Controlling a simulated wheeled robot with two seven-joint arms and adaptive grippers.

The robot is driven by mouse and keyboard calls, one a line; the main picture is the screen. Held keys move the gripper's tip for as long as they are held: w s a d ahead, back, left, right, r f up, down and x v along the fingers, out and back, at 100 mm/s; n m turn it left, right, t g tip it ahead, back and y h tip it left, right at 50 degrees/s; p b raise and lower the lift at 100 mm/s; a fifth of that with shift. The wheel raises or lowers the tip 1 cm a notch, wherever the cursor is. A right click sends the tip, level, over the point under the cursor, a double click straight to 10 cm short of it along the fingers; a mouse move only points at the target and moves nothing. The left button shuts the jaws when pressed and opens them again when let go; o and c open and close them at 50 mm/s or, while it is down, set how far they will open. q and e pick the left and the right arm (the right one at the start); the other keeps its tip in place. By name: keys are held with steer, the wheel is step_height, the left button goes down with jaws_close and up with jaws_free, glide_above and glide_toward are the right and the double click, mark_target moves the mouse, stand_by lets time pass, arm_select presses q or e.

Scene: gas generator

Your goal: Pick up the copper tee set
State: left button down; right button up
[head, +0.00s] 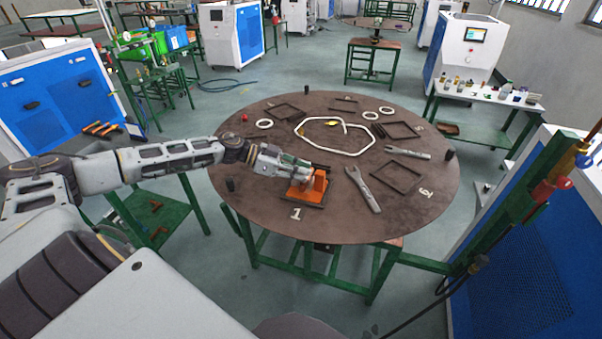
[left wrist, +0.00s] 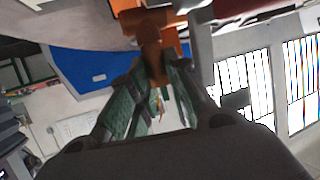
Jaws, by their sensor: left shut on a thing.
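My left gripper (head: 284,166) reaches over the near part of the round brown table (head: 245,192). In the left wrist view its green-padded fingers (left wrist: 153,82) are shut on the copper tee set (left wrist: 151,45), an orange-brown piece with a crosswise top. In the head view the copper tee set is mostly hidden by the gripper. An orange block (head: 316,186) stands right beside the fingers, within a dark square frame (head: 312,205) near the white number 1. I cannot tell whether the tee touches the block. My right gripper is not in view.
Two wrenches (head: 364,189) (head: 408,153), white rings (head: 264,124), a bent white tube (head: 345,152) and several dark square frames (head: 396,176) lie on the table. A green post with a red valve (head: 546,190) stands at the right. The table's near right part is clear.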

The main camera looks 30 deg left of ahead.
arm_select(q)
steer(key=shift+r, duration=1.55)
steer(key=s+d, duration=0.4)
steer(key=s, duration=1.3)
steer(key=shift+s, duration=0.25)
steer(key=shift+d, duration=0.1)
